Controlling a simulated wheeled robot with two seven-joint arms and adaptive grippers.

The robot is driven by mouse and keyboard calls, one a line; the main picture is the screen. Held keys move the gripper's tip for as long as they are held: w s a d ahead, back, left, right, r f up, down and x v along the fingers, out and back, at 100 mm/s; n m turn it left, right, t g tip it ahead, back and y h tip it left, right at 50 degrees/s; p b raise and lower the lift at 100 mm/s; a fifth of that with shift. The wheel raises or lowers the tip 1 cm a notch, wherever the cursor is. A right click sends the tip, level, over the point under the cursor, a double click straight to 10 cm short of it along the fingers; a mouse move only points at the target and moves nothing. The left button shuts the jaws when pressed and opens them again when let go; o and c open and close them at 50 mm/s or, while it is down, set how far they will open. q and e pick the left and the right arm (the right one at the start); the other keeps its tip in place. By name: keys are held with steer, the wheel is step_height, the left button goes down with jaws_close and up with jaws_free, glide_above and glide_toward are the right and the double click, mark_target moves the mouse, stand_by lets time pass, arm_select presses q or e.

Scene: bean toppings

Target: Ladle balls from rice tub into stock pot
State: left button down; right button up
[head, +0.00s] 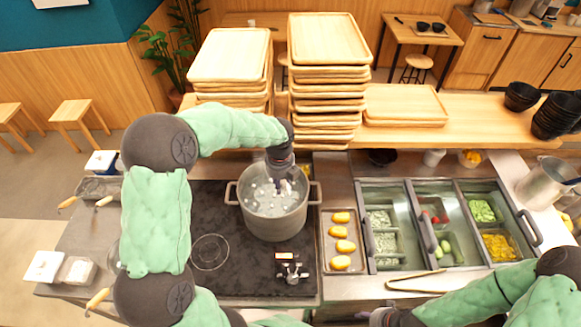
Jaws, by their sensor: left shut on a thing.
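The grey stock pot (273,222) stands on the dark cooktop, with pale liquid and several small white balls inside. My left gripper (281,173) is over the pot, pointing down, shut on what looks like the ladle. Most of the ladle is hidden by the gripper, and I cannot tell whether its bowl is in the liquid. My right gripper (384,316) shows only partly at the bottom edge, and its fingers are not clear. I cannot tell for sure which container is the rice tub; bins with pale grains (380,217) sit in the counter right of the pot.
A tray (328,258) with several yellow pieces is right of the pot. A wire ring (210,252) and a small metal object (291,271) lie on the cooktop. Stacked wooden trays (328,75) stand behind. Metal tongs (416,281) lie near the front right.

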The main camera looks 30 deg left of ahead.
arm_select(q)
steer(key=shift+s+f+b, duration=0.3)
steer(key=shift+s+b, duration=0.1)
steer(key=f+n+t+h+b, duration=0.1)
steer(key=n+t+b, duration=0.2)
steer(key=b, duration=1.2)
steer(key=f+n+t+h+b, duration=0.1)
steer(key=n+t+b, duration=0.3)
steer(key=b, duration=1.1)
steer(key=w+f+n+t+b, duration=0.1)
steer(key=n+t+b, duration=0.3)
steer(key=t+b, duration=0.4)
steer(key=shift+d+h+b, duration=0.35)
steer(key=shift+h+b, duration=0.05)
steer(key=shift+b, duration=3)
steer(key=shift+a+r+n+t+y, duration=0.15)
steer(key=shift+n+t+y, duration=0.75)
steer(key=shift+n+t, duration=0.75)
